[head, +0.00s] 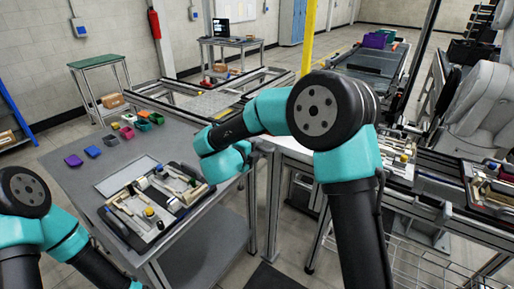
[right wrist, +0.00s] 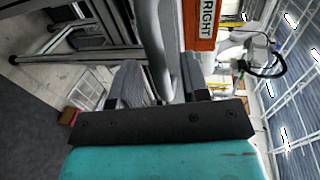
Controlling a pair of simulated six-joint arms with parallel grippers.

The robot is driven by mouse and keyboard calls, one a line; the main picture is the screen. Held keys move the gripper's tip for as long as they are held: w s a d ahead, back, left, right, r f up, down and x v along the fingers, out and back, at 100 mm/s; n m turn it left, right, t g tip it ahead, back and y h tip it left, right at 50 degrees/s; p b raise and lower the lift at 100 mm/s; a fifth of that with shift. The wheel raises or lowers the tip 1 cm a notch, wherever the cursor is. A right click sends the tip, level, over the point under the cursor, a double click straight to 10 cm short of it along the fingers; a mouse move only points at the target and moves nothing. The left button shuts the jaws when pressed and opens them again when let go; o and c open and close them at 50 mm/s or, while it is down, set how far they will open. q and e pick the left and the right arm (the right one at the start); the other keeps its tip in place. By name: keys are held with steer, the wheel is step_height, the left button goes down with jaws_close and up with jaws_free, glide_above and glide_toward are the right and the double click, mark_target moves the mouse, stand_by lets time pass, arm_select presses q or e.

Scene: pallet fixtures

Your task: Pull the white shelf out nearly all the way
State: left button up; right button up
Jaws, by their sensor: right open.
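A flat white surface that looks like the white shelf (head: 291,149) shows in the head view, right of the grey table and partly hidden by my right arm. In the right wrist view my right gripper (right wrist: 158,85) is open. A grey curved bar (right wrist: 153,45) runs between its two fingers, with no clear grip on it. An orange label reading RIGHT (right wrist: 202,24) is just right of the bar. In the head view the right fingers are hidden behind my wrist at the table's right edge. My left arm shows at the lower left, but its gripper is out of view.
The grey table (head: 75,185) holds a dark pallet tray (head: 110,222) with several parts and small coloured bins (head: 127,132) behind it. Another tray of parts (head: 488,187) sits on the rails at right. A yellow post (head: 308,38) stands behind.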

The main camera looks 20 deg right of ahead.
steer(key=shift+w+d+f, duration=0.15)
steer(key=shift+w+d, duration=0.3)
steer(key=shift+d, duration=0.1)
steer(key=shift+c, duration=0.3)
jaws_close()
